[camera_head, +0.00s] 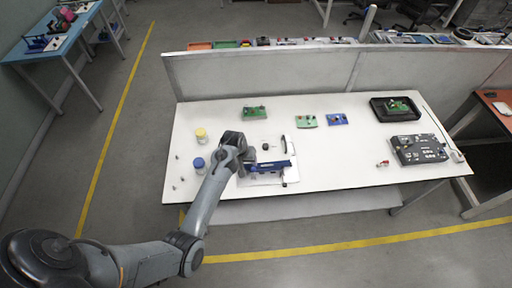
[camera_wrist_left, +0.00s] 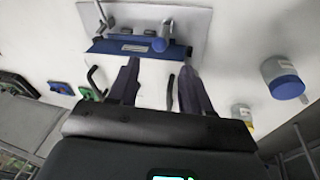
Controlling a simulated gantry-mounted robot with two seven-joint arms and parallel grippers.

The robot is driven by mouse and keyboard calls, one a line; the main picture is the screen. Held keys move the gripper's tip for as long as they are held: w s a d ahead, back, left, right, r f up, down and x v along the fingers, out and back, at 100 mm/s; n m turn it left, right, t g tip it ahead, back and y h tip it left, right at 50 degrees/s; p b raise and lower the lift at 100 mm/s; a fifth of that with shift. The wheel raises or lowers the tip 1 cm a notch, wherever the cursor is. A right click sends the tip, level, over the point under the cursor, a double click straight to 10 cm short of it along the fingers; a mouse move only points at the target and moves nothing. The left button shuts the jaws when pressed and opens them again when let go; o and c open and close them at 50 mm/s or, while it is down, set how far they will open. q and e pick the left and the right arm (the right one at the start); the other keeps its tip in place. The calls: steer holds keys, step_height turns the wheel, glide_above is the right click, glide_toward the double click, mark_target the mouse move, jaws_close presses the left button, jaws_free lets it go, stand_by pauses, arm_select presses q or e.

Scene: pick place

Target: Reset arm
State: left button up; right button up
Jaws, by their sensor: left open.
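My left arm reaches in from the lower left of the head view. My left gripper (camera_head: 247,160) is over the white table (camera_head: 340,165), beside a fixture with a blue bar (camera_head: 270,166) on a pale base plate. In the left wrist view my left gripper (camera_wrist_left: 158,78) has its two dark fingers apart with nothing between them. The blue bar (camera_wrist_left: 135,48) lies just beyond the fingertips there, and I cannot tell whether they touch it. My right gripper is in neither view.
A yellow-topped jar (camera_head: 201,136) and a blue-lidded jar (camera_head: 199,166) stand left of the gripper. Green boards (camera_head: 255,113) (camera_head: 306,121) and a blue board (camera_head: 337,119) lie behind. A black tray (camera_head: 383,112) and a grey box (camera_head: 419,149) are at right.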

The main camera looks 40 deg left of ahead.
arm_select(q)
steer(key=s+f+g+p, duration=0.1)
steer(key=s+f+p, duration=0.1)
steer(key=s, duration=0.5)
steer(key=s+f+g+p, duration=0.1)
steer(key=s+f+p, duration=0.15)
steer(key=s, duration=0.35)
steer(key=s+d+r+m+y+p, duration=0.2)
steer(key=s+r+m+p, duration=0.1)
steer(key=s+r, duration=0.3)
steer(key=s+d+r+m+t+p, duration=0.1)
steer(key=s+d+r+m, duration=0.2)
steer(key=d+r, duration=0.4)
steer(key=s+d+r+m+t+h+p, duration=0.1)
steer(key=d+r, duration=0.5)
steer(key=r, duration=0.7)
steer(key=s+m+p, duration=0.1)
steer(key=s+m, duration=0.1)
steer(key=s, duration=0.1)
steer(key=shift+d+r+h, duration=0.25)
steer(key=shift+d+h, duration=0.05)
steer(key=shift+d, duration=0.1)
